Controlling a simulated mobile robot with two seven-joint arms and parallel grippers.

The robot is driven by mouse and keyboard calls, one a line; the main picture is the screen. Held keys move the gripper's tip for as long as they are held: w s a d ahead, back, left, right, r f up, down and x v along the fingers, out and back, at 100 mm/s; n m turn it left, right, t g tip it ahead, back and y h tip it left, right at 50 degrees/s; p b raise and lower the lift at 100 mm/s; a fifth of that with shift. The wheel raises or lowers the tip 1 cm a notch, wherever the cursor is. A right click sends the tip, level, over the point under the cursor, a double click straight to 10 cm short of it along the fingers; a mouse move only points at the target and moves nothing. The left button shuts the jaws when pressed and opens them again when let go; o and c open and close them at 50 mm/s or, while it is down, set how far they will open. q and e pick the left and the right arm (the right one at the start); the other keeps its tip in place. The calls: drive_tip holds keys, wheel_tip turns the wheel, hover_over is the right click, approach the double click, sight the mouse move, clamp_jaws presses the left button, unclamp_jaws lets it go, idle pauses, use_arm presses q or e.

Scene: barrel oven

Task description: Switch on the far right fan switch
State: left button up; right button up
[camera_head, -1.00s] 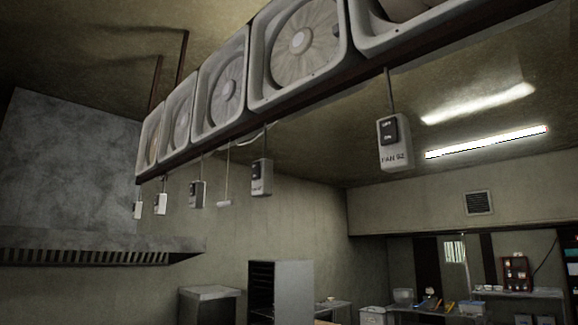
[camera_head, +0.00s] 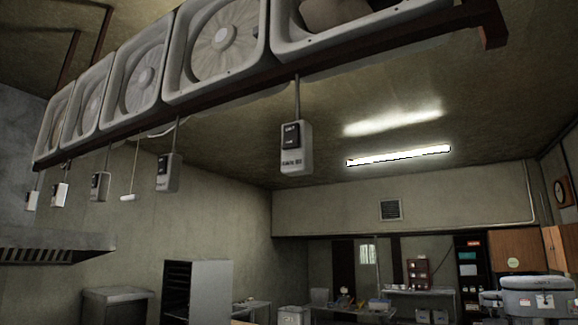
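The far right fan switch (camera_head: 296,148) is a pale grey box with a dark rocker panel. It hangs on a thin rod below the right end of the fan row. Several similar switch boxes hang farther left, the nearest of them a grey box (camera_head: 168,173). The lettering on the far right box is too blurred to read, and I cannot tell its rocker position. Neither of my grippers is in view.
A row of square fans (camera_head: 217,42) sits on a dark beam (camera_head: 330,68) overhead. A range hood (camera_head: 50,245) is at left and a tall metal rack (camera_head: 197,290) stands below. Grey lidded bins (camera_head: 535,298) stand at lower right. The space around the far right switch looks clear.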

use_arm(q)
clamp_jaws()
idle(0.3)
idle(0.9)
